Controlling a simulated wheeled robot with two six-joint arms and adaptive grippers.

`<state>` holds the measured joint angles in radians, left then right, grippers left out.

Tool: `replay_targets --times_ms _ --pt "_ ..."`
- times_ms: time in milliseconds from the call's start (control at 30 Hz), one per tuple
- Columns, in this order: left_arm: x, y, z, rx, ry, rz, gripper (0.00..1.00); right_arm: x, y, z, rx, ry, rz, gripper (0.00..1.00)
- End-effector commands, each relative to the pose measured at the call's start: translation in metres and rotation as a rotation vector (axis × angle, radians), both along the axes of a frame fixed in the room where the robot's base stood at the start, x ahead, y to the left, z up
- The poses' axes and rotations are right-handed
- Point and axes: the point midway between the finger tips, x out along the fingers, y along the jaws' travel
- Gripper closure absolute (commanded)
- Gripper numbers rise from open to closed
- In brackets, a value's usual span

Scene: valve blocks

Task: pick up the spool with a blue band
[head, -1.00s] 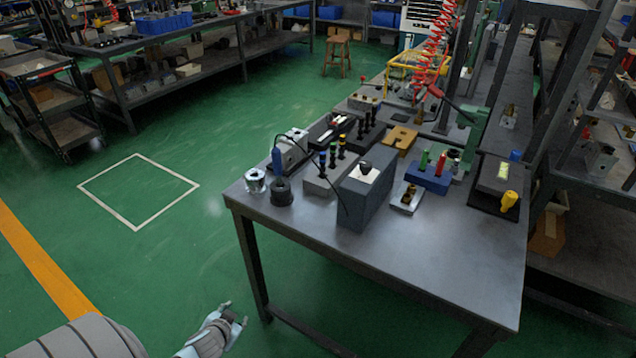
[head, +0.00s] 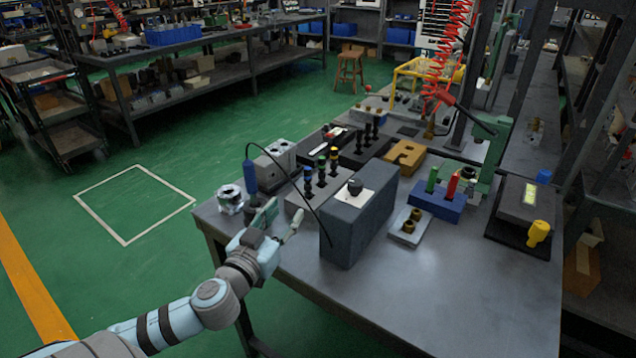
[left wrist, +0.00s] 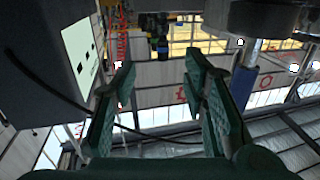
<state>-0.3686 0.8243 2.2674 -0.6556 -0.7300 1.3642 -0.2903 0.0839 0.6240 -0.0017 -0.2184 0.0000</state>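The spool with a blue band (head: 308,181) is black and stands upright at the near left end of a grey block (head: 310,208), beside spools with green and yellow bands. In the left wrist view, which looks upside down, a dark spool with a blue band (left wrist: 162,46) shows at the top, beyond the fingertips and roughly between them. My left gripper (head: 282,221) is at the near left table edge, short of the block. Its fingers (left wrist: 159,68) are apart with nothing between them. My right gripper is not in view.
A tall dark grey box (head: 352,226) stands close to the right of the spools. A blue-handled tool (head: 250,176) with a black cable and a shiny metal part (head: 230,198) are at the left. The front right of the table (head: 450,290) is clear.

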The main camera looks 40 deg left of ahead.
Motion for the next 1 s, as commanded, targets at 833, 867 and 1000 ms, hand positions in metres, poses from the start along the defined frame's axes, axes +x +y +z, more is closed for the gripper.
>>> replay_targets --times_ms 833,867,1000 --pt "0.131 0.043 0.004 -0.007 -0.007 0.014 0.6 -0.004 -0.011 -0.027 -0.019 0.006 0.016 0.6" --pt "0.132 0.043 0.004 -0.007 -0.006 0.014 0.6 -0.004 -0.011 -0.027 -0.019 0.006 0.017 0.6" --pt "0.133 0.043 0.004 -0.004 -0.005 0.013 0.6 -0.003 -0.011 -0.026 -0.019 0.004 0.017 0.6"
